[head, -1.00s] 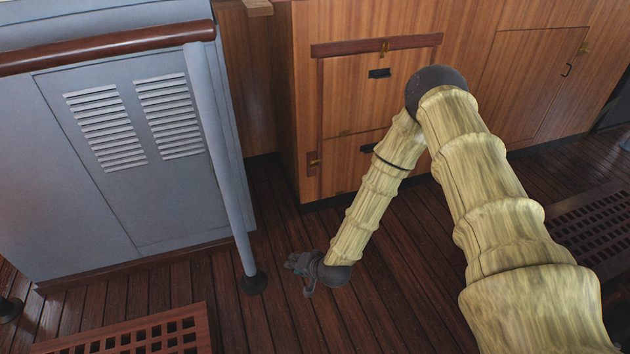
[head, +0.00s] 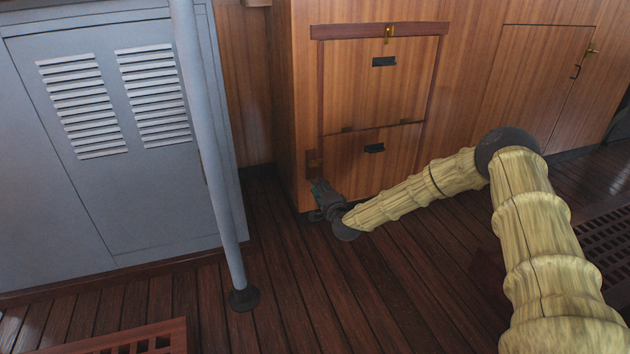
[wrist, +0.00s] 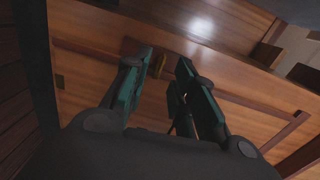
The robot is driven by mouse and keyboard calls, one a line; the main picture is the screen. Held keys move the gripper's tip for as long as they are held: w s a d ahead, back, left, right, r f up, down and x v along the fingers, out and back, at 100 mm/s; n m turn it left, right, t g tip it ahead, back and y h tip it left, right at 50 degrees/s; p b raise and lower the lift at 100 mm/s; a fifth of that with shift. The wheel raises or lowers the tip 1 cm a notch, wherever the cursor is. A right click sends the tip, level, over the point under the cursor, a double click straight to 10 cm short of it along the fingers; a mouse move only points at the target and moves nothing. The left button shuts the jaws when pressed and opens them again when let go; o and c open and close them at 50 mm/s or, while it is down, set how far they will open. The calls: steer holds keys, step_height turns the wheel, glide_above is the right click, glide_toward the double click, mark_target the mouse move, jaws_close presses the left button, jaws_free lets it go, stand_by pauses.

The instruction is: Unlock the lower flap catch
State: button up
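The lower flap (head: 365,160) is a shut wooden panel in the cabinet front, with a dark pull near its top. Its catch (head: 313,162) is a small brass piece on a dark wooden block at the flap's left edge. My gripper (head: 319,188) is just below the catch, close to the cabinet's lower left corner. A brass piece (wrist: 158,65), apparently this catch, shows in the gap between the fingertips. I cannot tell whether either finger touches it.
An upper flap (head: 380,85) has its own brass catch (head: 388,33) on the top strip. A grey post (head: 212,150) and a grey louvred cabinet (head: 100,130) stand to the left. Plank floor between is clear; a red-brown grating (head: 130,340) lies at lower left.

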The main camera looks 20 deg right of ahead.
mark_target(317, 164)
steer(key=w+d+b, duration=0.2)
steer(key=w+b, duration=0.3)
steer(key=w, duration=0.7)
steer(key=shift+r+m+t+h+b, duration=0.25)
steer(key=shift+m+t+h+b, duration=0.05)
steer(key=shift+m+b, duration=0.1)
steer(key=shift+w, duration=0.1)
jaws_close()
